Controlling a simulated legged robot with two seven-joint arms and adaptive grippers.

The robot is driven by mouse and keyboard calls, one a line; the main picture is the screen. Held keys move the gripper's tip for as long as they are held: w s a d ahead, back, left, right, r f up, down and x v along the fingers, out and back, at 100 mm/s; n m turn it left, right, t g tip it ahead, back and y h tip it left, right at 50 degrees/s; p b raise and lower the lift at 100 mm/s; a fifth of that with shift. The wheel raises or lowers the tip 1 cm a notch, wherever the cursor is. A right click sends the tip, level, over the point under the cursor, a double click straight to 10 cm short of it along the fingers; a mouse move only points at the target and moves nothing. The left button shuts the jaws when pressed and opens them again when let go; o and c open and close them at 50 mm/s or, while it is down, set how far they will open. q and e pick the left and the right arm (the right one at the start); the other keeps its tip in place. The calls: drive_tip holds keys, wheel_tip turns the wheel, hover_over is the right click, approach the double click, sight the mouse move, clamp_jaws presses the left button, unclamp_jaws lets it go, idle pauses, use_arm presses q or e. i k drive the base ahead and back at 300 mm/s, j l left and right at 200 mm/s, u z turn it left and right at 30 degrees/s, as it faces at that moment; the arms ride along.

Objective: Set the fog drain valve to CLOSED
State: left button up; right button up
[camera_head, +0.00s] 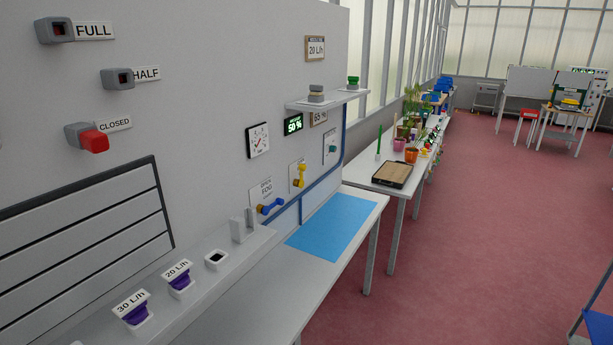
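A white plate lettered OPEN and FOG (262,190) is on the wall panel, with a blue lever valve (271,206) at its lower part. The lever appears to point sideways to the right; any CLOSED mark on this plate is not readable. At the upper left, a grey socket labelled CLOSED (113,124) has a red block (94,141) in it. The sockets labelled FULL (57,30) and HALF (123,78) show no block sticking out. Neither of my grippers is in view.
A yellow valve (299,177) and a teal knob (332,149) sit right of the blue lever. Below are a white bench with a blue mat (334,226) and a ledge with purple plugs labelled 30 L/h (136,314) and 20 L/h (181,283).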

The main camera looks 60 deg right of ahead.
sight(301, 167)
drive_tip(key=l+z, duration=0.1)
drive_tip(key=z, duration=1.7)
drive_tip(key=i+l, duration=0.15)
drive_tip(key=i, duration=0.25)
drive_tip(key=i+l, duration=0.15)
drive_tip(key=i, duration=0.25)
drive_tip(key=i+l, duration=0.15)
drive_tip(key=i, duration=0.2)
drive_tip(key=u, duration=0.6)
